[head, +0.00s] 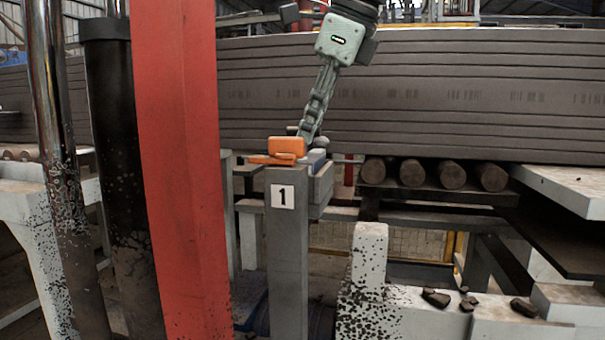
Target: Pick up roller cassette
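An orange piece (285,149), which I take to be part of the roller cassette, sits at the top of a grey post marked with a "1". A small grey-blue part (317,158) is just to its right; I cannot tell whether the two are joined. My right gripper (307,135) comes down from above, its fingers seen edge-on. Its tips are at the right side of the orange piece and seem to overlap it in the picture. Whether they touch or grip it cannot be told. My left gripper is not in view.
The grey post (287,250) stands in front of a rack with round rollers (452,175) and a stack of long grey slabs (420,95). A red column (180,170) blocks the left side. Broken dark chunks (436,298) lie on a speckled white block (385,310).

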